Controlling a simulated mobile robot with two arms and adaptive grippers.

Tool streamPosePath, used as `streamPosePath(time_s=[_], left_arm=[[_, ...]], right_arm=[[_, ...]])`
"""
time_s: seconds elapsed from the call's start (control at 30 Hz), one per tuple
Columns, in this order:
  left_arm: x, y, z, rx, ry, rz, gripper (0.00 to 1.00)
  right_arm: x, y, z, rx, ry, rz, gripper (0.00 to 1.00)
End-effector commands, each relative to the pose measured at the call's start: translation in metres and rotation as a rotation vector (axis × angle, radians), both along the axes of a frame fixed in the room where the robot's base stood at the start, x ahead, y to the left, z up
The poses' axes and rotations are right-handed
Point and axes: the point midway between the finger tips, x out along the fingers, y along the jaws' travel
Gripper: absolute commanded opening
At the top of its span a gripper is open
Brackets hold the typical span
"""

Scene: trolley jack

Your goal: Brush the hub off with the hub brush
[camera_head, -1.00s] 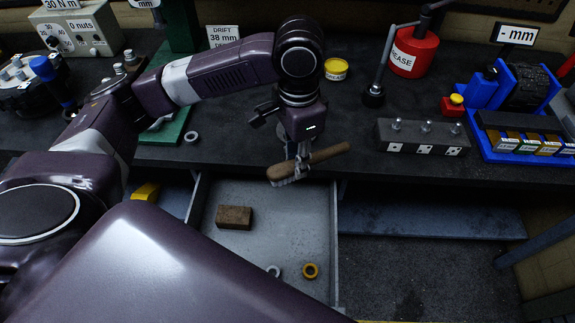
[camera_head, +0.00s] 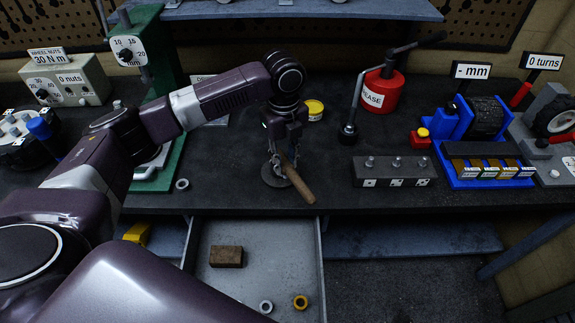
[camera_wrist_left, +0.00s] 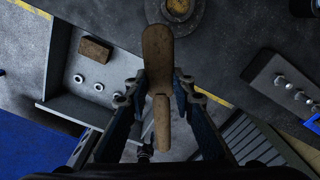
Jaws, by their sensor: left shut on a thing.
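My left gripper (camera_head: 283,164) is shut on the hub brush (camera_head: 301,184), over the front of the bench. The wooden handle slants down towards the front right, and the bristles cannot be made out. The brush (camera_wrist_left: 158,60) lies between both fingers in the left wrist view. The hub (camera_head: 271,182) is a round grey part on the bench below the gripper, partly hidden by it. In the left wrist view the hub (camera_wrist_left: 198,26) is at the top, brownish in the middle, and the brush's broad end overlaps it. Whether they touch cannot be told. My right gripper is not in view.
An open drawer (camera_head: 262,265) below holds a brown block (camera_head: 226,256) and rings. A yellow tin (camera_head: 314,110) and a red grease pot (camera_head: 382,92) stand behind. A dark block with studs (camera_head: 394,171) is to the right. Clear bench lies between.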

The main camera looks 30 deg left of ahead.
Motion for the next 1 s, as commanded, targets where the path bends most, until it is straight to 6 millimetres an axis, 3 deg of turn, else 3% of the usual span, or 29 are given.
streamPosePath(time_s=[0.1,0.4,1.0], left_arm=[[0.01,0.01,0.006,0.002,0.0,-0.167,0.0],[0.025,0.029,0.005,0.006,-0.004,-0.478,0.0],[0.028,0.032,0.003,0.005,-0.006,-0.538,0.0]], right_arm=[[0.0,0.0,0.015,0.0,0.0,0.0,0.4],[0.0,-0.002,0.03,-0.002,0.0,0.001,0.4],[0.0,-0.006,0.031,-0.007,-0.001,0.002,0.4]])
